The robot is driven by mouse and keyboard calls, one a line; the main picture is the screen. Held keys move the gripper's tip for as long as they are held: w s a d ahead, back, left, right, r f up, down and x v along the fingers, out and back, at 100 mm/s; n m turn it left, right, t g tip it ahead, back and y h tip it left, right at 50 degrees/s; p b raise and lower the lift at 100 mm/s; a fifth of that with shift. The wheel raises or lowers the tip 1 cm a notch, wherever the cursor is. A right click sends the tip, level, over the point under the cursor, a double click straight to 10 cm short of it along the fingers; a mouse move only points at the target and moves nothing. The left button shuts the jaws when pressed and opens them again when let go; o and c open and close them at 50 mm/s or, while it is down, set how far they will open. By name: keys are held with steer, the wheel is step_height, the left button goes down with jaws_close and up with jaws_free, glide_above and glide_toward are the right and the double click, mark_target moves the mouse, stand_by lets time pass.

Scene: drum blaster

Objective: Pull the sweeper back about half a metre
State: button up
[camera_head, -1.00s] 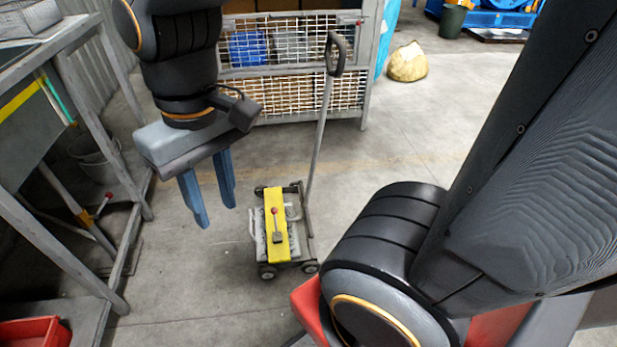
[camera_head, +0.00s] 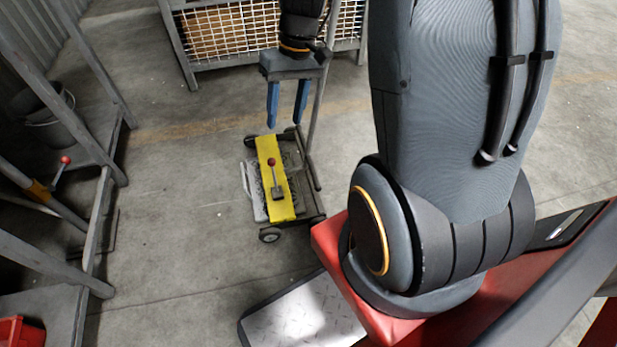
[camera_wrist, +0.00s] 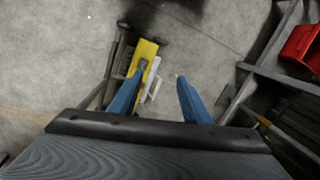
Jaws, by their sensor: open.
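The sweeper is a low wheeled cart with a yellow top plate (camera_head: 270,165) and a red-knobbed lever, standing on the concrete floor left of my base in the head view. Its grey handle pole (camera_head: 318,105) rises at the right side; the upper end is hidden behind my arm. My gripper (camera_head: 287,118) points down with two blue fingers apart and empty, and looks to be above the far end of the sweeper, near the pole. In the wrist view the sweeper's yellow plate (camera_wrist: 144,57) shows beside the left finger of my gripper (camera_wrist: 156,92). I see no contact.
A wire-mesh crate (camera_head: 230,30) stands behind the sweeper. A grey rack (camera_head: 95,200) with a dark bucket (camera_head: 50,115) lines the left, with a red bin (camera_head: 22,332) at the lower left. Floor between rack and sweeper is clear.

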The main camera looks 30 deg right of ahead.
steer(key=w+d+f+m+y+b, duration=0.1)
steer(key=d+f, duration=0.3)
steer(key=f, duration=0.3)
steer(key=w+d+f+m+b, duration=0.1)
steer(key=w+d+f, duration=0.1)
steer(key=d+f, duration=0.4)
steer(key=t+y, duration=0.3)
steer(key=y, duration=0.1)
glide_toward(313, 171)
steer(key=shift+m, duration=0.4)
steer(key=b+x, duration=0.3)
steer(key=x, duration=0.2)
steer(key=b+x, duration=0.3)
steer(key=x, duration=0.2)
steer(key=shift+s+f, duration=0.1)
steer(key=shift+f, duration=0.45)
jaws_close()
